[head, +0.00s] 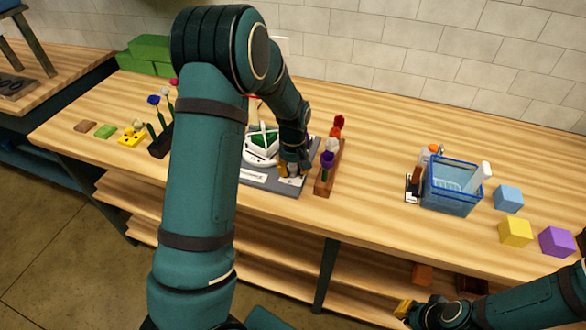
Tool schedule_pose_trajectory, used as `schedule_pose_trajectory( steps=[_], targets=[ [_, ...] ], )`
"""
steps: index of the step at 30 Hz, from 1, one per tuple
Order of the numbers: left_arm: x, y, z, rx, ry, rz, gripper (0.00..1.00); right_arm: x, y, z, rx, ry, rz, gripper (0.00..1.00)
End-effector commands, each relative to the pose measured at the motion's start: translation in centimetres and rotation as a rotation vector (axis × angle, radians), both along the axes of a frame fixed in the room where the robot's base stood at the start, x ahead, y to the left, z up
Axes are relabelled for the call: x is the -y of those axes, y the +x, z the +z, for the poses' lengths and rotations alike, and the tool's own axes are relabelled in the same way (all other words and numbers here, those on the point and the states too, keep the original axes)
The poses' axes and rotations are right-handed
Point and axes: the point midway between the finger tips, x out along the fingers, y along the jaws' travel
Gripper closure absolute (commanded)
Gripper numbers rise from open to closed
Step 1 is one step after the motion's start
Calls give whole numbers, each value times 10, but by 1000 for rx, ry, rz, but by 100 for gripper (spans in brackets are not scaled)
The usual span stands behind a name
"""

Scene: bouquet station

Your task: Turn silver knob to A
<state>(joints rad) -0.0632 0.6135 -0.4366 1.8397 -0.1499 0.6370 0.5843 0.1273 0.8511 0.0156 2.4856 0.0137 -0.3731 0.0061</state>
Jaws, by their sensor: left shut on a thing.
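A grey board (256,186) lies on the wooden table and carries a white device (262,158) with a green part inside and white labels. My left gripper (291,177) reaches down onto the right part of this board. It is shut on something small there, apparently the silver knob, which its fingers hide. The knob's pointing direction and the letter A cannot be made out. My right gripper (404,308) is low at the bottom right, in front of the table, and its opening cannot be judged.
A wooden rack with flowers (325,180) stands close to the right of my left gripper. Another flower rack (160,143) is left, partly behind my arm. A blue basket (452,190) and coloured blocks (515,232) stand at the right. The table between rack and basket is clear.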

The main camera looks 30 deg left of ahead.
Motion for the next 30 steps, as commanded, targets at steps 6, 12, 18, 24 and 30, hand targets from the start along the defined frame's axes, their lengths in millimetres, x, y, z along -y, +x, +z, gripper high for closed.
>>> schedule_pose_trajectory(
  steps=[6,12,18,24,30],
  targets=[
    [0,0,0,-1,-1,-205,100,0,0,-1,-1,0,0,100],
    [0,0,0,1,-1,-396,100,0,-1,-3,-2,0,2,100],
    [0,0,0,0,0,-586,100,0,-1,-4,-3,0,2,100],
    [-1,0,0,0,0,-776,100,0,-1,-4,-3,0,2,100],
    [0,0,0,-1,-1,-959,100,0,-2,-4,-3,0,2,100]
  ],
)
